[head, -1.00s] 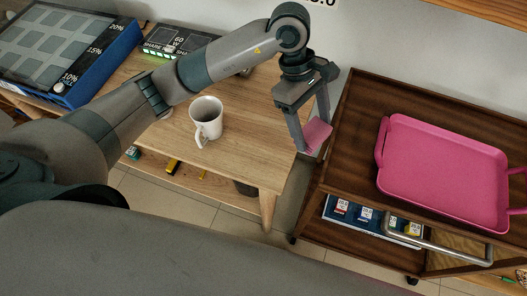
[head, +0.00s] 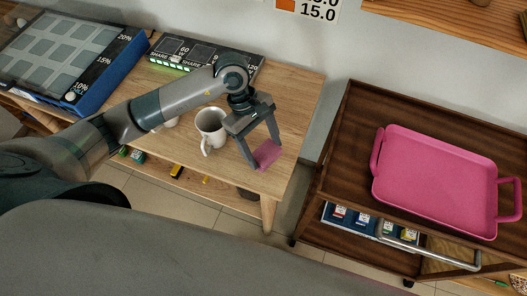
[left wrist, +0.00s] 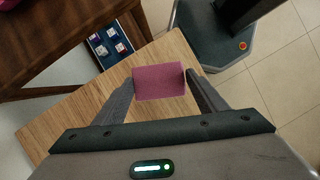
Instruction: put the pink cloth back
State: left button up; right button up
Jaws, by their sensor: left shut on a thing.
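The pink cloth (head: 266,154) is a small folded piece between the fingers of my left gripper (head: 261,158). The gripper is shut on it and holds it over the right part of the wooden table (head: 300,110). In the left wrist view the cloth (left wrist: 160,82) spans the gap between the two fingertips (left wrist: 160,80), with the table (left wrist: 75,110) below it. I cannot tell for sure whether the cloth touches the table. My right gripper is not in view.
A white mug (head: 210,128) stands just left of the gripper. A black box with a green light (head: 205,55) and a blue-sided panel (head: 65,60) are at the back left. A brown cart (head: 350,140) with a pink tray (head: 440,180) stands right of the table, across a gap.

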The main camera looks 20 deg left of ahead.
aim_at(260, 149)
pick_arm(q)
jog(key=shift+f+p, duration=0.45)
jog(key=shift+f, duration=0.1)
notch_tip(260, 149, down, 2)
jog(key=shift+p, duration=0.45)
jog(key=shift+f, duration=0.45)
jog(key=shift+f, duration=0.15)
jog(key=o, duration=1)
